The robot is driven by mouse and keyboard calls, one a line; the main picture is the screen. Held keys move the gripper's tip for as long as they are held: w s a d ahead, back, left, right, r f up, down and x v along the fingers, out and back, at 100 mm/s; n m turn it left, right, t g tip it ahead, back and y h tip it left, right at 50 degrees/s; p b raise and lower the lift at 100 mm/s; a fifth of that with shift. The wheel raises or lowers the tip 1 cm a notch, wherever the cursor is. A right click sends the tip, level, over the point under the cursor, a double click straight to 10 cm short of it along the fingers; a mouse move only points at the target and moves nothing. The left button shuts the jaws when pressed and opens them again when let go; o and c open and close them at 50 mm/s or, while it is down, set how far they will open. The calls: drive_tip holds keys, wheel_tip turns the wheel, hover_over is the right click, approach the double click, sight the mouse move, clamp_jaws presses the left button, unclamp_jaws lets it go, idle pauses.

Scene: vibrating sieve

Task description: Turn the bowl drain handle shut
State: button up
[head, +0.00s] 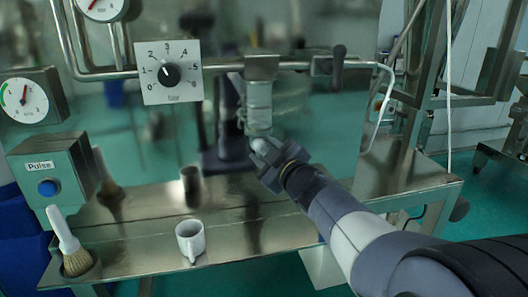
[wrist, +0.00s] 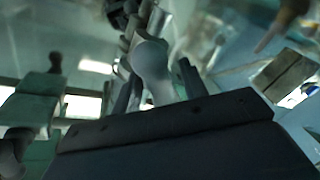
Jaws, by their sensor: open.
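My gripper (head: 262,152) is open just below a clear glass cylinder (head: 258,105) that hangs under the pipe rail. In the wrist view a pale grey, round-ended handle (wrist: 152,62) stands between the two dark fingers of my gripper (wrist: 158,88). It looks like the drain handle, but I cannot tell which way it is turned. I see no clear contact between fingers and handle. In the head view a pale tip (head: 262,146) shows at the jaws, and the rest is hidden by my gripper.
A steel bench (head: 140,235) lies below, with a white mug (head: 190,240) and a brush (head: 68,245). A dial panel (head: 168,72) and a pulse box (head: 50,178) are at left. A black lever (head: 339,65) sits on the rail at right, near a white hose (head: 383,100).

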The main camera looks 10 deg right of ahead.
clamp_jaws()
idle(0.4)
drive_tip(key=shift+n, duration=0.3)
drive_tip(key=n+g+p, duration=0.1)
drive_tip(key=n+p, duration=0.1)
drive_tip(key=n, duration=0.2)
drive_tip(key=shift+h, duration=0.3)
drive_tip(key=shift+f+n+g+h+p, duration=0.1)
drive_tip(key=shift+n+g+h+p, duration=0.45)
drive_tip(key=shift+n, duration=1.35)
